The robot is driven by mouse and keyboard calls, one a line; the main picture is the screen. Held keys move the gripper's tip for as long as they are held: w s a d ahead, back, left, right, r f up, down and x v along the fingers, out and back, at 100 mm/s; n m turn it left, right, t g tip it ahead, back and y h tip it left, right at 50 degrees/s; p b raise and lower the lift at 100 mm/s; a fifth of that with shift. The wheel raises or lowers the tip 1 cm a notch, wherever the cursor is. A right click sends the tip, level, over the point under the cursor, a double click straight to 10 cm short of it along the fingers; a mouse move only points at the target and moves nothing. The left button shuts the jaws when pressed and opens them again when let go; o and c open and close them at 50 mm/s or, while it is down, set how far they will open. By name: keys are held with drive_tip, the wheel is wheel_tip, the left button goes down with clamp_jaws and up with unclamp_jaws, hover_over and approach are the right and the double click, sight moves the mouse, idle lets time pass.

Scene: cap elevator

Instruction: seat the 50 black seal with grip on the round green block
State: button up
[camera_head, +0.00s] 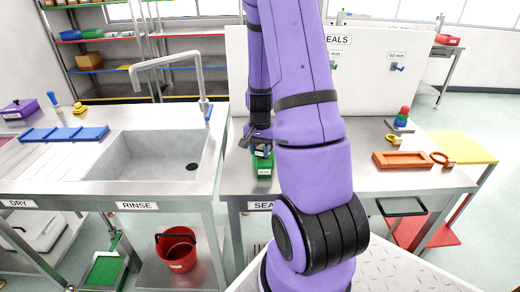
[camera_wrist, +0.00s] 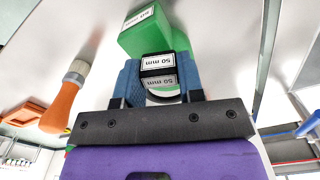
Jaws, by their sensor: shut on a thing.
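The green block (camera_head: 264,170) stands on the steel bench just right of the sink in the head view. In the wrist view the block (camera_wrist: 144,36) carries a white label with a 50 mark. My gripper (camera_head: 259,142) is right above or beside the block. In the wrist view my gripper (camera_wrist: 158,82) has its blue fingers shut on the black seal with grip (camera_wrist: 148,73), labelled 50 mm. The seal appears close against the block; I cannot tell whether they touch. The seal's underside and the block's receiving face are hidden. My arm covers part of the bench.
The sink (camera_head: 160,155) with its tall tap lies left. An orange tray (camera_head: 402,160) and a coloured stack (camera_head: 403,117) stand on the bench at right. A white SEALS board (camera_head: 400,90) rises behind. An orange-handled tool (camera_wrist: 60,105) shows in the wrist view.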

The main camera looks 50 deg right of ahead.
sight(260, 148)
drive_tip(key=shift+f, duration=0.9)
idle(2.3)
drive_tip(key=o, duration=1)
drive_tip(key=shift+r, duration=0.15)
drive_tip(key=shift+r, duration=3.35)
drive_tip(key=shift+r, duration=0.1)
